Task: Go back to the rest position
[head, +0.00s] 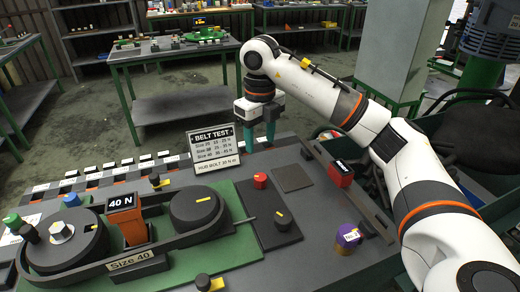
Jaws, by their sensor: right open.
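My right arm comes in from the right and reaches over the far edge of the workbench. Its gripper (259,134) points down with its two teal fingers apart, and nothing shows between them. It is behind and to the right of the belt test sign (214,148). Whether the fingertips touch the bench cannot be told. My left gripper is not in view.
A belt unit with a large pulley (65,240), a smaller pulley (197,207) and an orange 40 N block (126,218) fills the bench's left. A red knob (260,181), a purple cup (348,238) and a red box (340,174) stand right.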

